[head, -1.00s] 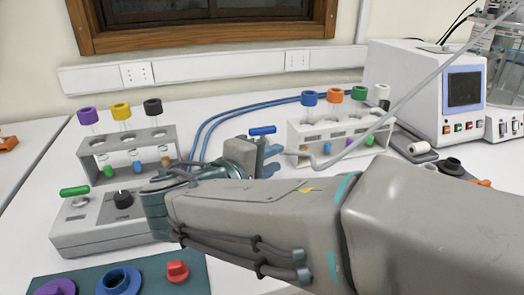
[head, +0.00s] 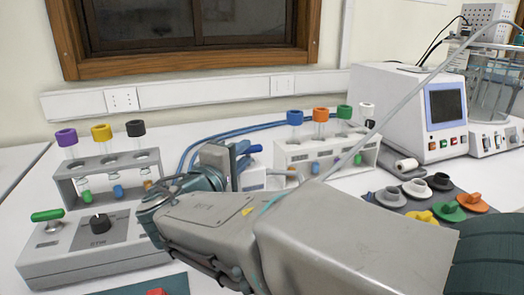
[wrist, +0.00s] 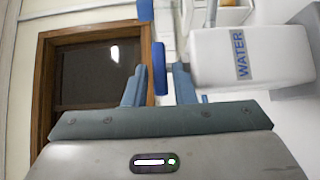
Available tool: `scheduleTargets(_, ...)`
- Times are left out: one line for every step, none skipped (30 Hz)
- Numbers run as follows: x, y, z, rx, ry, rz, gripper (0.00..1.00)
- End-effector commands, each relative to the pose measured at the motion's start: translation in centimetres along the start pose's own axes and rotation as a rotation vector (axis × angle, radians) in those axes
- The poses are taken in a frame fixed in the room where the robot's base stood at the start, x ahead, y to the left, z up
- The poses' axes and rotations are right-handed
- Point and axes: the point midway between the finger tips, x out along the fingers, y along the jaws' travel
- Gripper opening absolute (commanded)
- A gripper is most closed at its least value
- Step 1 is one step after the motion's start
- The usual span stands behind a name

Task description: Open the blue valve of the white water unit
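The white water unit (wrist: 250,58), marked WATER, shows on the right of the wrist view. In the head view only a small part of it (head: 252,180) shows behind my arm. Its blue valve handle (wrist: 159,58) is a long bar, standing upright in the wrist view and between the two fingers of my gripper (wrist: 159,78). A gap shows on each side of the handle, so my gripper is open around it and not clamped. In the head view my gripper (head: 246,150) is at the handle, and my arm hides much of this area.
A grey tube rack (head: 110,178) and a control box with a green handle (head: 47,215) stand at left. A white tube rack (head: 325,152) stands close right of my gripper. A thin grey tube (head: 400,95) crosses above my arm. Coloured parts lie at right.

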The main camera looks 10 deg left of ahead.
Motion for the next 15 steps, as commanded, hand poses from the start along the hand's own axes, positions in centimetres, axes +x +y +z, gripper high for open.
scheduleTargets(0.8,0.0,0.0,0.0,-0.002,0.001,0.24)
scheduleTargets(1.2,0.0,0.0,0.001,-0.002,0.001,0.24)
scheduleTargets(1.6,0.0,0.0,0.001,-0.002,0.001,0.24)
scheduleTargets(1.9,0.0,0.0,0.001,-0.001,0.0,0.24)
scheduleTargets(2.2,0.0,0.0,0.001,-0.001,0.0,0.24)
scheduleTargets(2.5,0.0,0.0,0.001,-0.002,0.0,0.24)
scheduleTargets(2.7,0.0,0.0,0.001,-0.001,0.0,0.24)
scheduleTargets(2.8,0.0,0.0,0.0,-0.001,0.0,0.24)
scheduleTargets(2.9,0.0,0.0,0.001,0.0,-0.001,0.24)
scheduleTargets(3.0,0.0,0.0,0.001,0.0,-0.001,0.24)
scheduleTargets(3.0,0.0,0.0,0.001,0.0,-0.001,0.24)
scheduleTargets(3.0,0.0,0.0,0.001,0.0,-0.001,0.24)
scheduleTargets(3.0,0.0,0.0,0.001,0.0,-0.001,0.24)
scheduleTargets(3.0,0.0,0.0,0.001,0.0,-0.001,0.24)
scheduleTargets(3.0,0.0,0.0,0.001,0.0,-0.001,0.24)
